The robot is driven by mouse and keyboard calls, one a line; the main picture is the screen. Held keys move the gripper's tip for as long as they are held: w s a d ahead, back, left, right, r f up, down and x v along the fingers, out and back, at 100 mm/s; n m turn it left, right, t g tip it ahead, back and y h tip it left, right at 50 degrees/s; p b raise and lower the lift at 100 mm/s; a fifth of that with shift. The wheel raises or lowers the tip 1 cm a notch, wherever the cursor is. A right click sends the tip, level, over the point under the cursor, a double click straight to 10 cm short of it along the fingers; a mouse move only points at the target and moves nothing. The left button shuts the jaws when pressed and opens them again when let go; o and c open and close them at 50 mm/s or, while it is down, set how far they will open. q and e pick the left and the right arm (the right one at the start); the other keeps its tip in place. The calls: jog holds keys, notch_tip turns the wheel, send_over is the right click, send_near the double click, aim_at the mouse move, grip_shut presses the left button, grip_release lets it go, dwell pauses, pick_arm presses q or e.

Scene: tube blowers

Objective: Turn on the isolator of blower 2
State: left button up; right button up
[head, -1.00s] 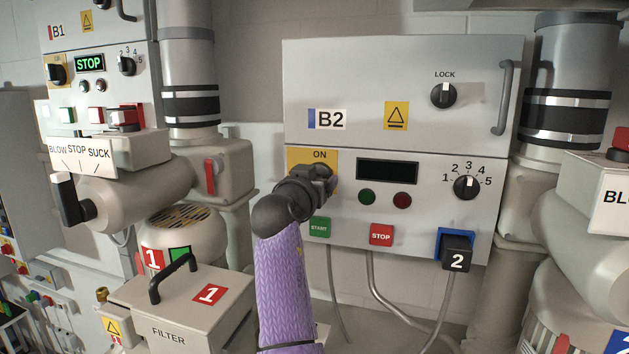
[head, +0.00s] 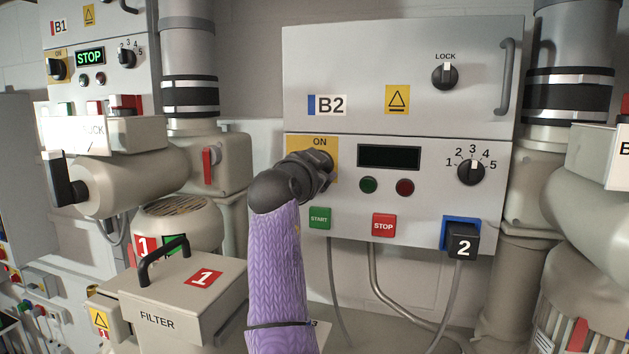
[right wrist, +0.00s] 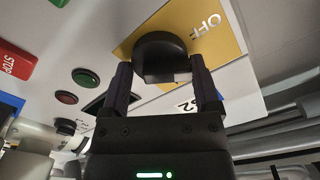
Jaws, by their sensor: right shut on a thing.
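The blower 2 control box (head: 300,75) is marked B2. Its isolator is a black rotary knob (right wrist: 163,52) on a yellow plate (head: 326,143); the plate shows ON in the head view and OFF in the right wrist view. My right gripper (right wrist: 160,72) is shut on this knob, one finger on each side. In the head view my right gripper (head: 315,168) and wrist hide most of the knob, so its exact angle is unclear. The B2 display (head: 389,157) is dark. My left gripper is not in view.
Below the display are a green lamp (head: 368,185), a red lamp (head: 405,187), a START button (head: 320,218) and a STOP button (head: 384,225). A speed dial (head: 471,172) and lock knob (head: 445,76) are to the right. A filter box (head: 180,290) stands at lower left.

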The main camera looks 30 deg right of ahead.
jog(key=m+b, duration=0.2)
jog(key=m, duration=0.9)
jog(key=shift+m, duration=0.3)
dwell(0.4)
jog(key=o, duration=1.1)
jog(key=b+v, duration=0.5)
jog(key=v, duration=0.5)
jog(key=shift+d, duration=0.1)
jog(key=shift+f, duration=0.1)
